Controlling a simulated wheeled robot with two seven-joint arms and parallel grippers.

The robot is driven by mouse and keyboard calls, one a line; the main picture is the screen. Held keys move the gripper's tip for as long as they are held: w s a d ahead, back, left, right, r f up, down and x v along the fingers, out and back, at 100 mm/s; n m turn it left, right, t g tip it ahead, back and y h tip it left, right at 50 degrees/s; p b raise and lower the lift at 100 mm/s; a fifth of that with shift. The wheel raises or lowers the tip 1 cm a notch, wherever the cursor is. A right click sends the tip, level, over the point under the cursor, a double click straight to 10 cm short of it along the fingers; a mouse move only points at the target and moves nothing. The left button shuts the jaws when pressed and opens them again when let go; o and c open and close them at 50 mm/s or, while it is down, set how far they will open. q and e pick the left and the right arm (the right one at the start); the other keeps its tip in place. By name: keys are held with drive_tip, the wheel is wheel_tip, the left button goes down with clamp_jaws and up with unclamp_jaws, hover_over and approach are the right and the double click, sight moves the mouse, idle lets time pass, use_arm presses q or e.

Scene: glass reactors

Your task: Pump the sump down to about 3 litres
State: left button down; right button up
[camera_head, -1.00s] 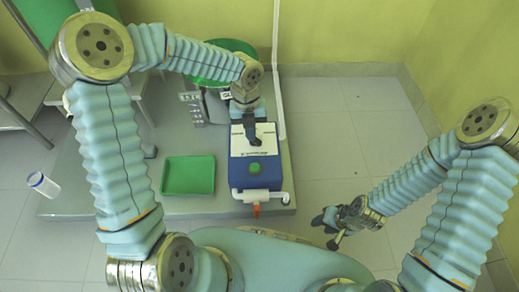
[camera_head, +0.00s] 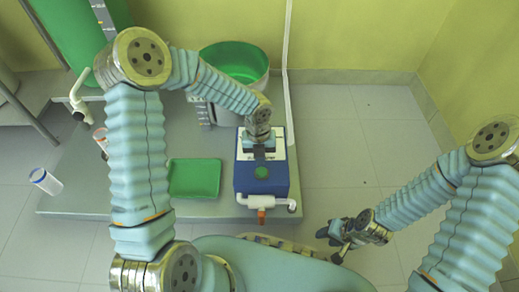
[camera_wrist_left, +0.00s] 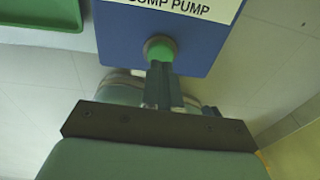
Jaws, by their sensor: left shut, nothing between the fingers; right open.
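The blue sump pump box (camera_head: 265,187) sits near the front edge of the grey platform, with a white label and a green button (camera_head: 261,173) on top. The button also shows in the wrist view (camera_wrist_left: 160,49). My left gripper (camera_head: 262,153) is over the box, shut and empty. In the wrist view its fingertips (camera_wrist_left: 160,67) overlap the button's near edge; I cannot tell whether they touch it. A round grey tank (camera_head: 214,112) with green inside stands behind the pump; its level cannot be read. My right gripper (camera_head: 335,236) is open and empty at lower right.
A green tray (camera_head: 195,178) lies left of the pump. A white pipe with an orange part (camera_head: 261,214) runs along the pump's front. A white cylinder (camera_head: 45,181) stands at far left. A pale vertical pipe (camera_head: 288,60) rises behind. The floor at right is clear.

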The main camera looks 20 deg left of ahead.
sight(261, 170)
use_arm(q)
drive_tip(key=shift+s+d+f+b, duration=0.1)
drive_tip(key=shift+f+b, duration=0.25)
drive_tip(key=shift+f, duration=1.15)
use_arm(e)
drive_tip(key=shift+f, duration=0.5)
